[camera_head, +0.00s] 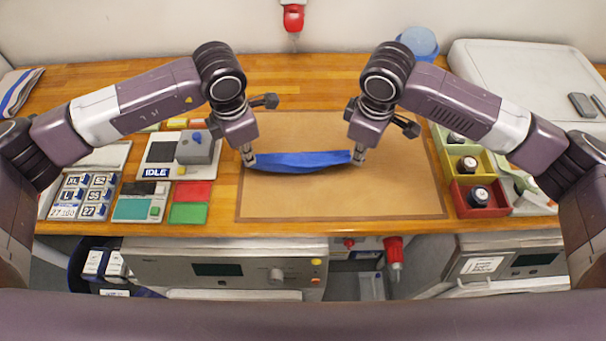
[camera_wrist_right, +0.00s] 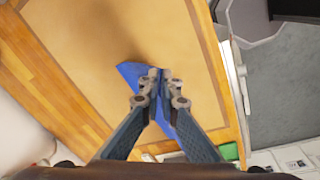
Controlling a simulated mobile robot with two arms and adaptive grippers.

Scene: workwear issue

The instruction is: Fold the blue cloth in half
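The blue cloth (camera_head: 302,162) is stretched between my two grippers over the tan mat (camera_head: 400,200). It looks narrow in the head view, with its lower edge sagging. My left gripper (camera_head: 249,160) is shut on the cloth's left end. My right gripper (camera_head: 358,158) is shut on its right end. In the right wrist view my right gripper (camera_wrist_right: 160,80) has its fingertips together, with the blue cloth (camera_wrist_right: 129,72) showing behind and beside them. How much of the cloth touches the mat cannot be told.
Left of the mat are a grey device (camera_head: 195,149) marked IDLE, a red card (camera_head: 193,192) and a green card (camera_head: 188,213). To the right stand yellow and red bins (camera_head: 481,205) with small round items. The mat's front and right parts are clear.

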